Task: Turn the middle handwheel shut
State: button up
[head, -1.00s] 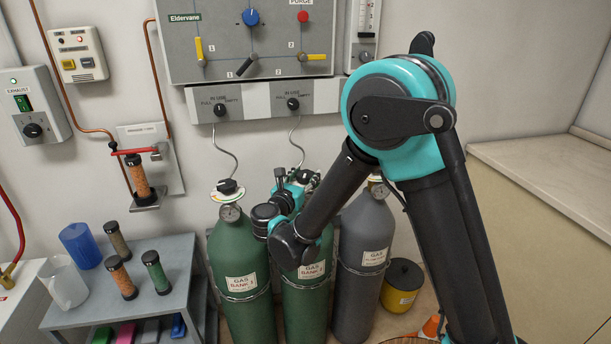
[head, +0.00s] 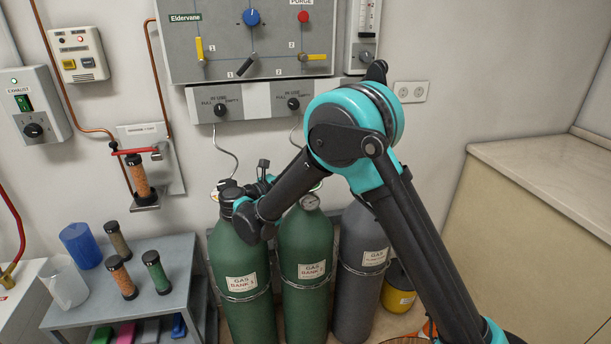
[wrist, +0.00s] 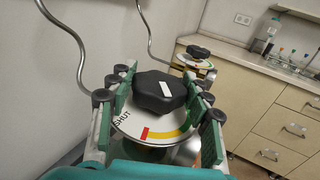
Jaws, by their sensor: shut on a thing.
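The middle handwheel (wrist: 160,92) is black with a white bar on top. In the wrist view it sits between the two fingers of my gripper (wrist: 162,82), which are shut on it from both sides. The white dial (wrist: 122,124) below it reads SHUT at the left, with a red mark and a yellow band in front. In the head view my gripper (head: 266,186) reaches in from the left, and my arm hides its fingertips and the handwheel. The middle green cylinder (head: 305,245), upright, is labelled as a gas bank.
The left green cylinder (head: 240,258) stands close beside; my wrist mostly hides its top. The grey cylinder (head: 358,280) is on the right; a further black handwheel (wrist: 198,52) shows beyond mine. Thin hoses (wrist: 152,35) run down the wall. A side table (head: 185,255) holds several small vessels.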

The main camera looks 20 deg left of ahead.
jog(key=o, duration=1.2)
jog(key=v, duration=1.1)
jog(key=shift+s+a+f, duration=0.1)
jog(key=shift+s+a, duration=0.15)
jog(key=shift+s, duration=0.1)
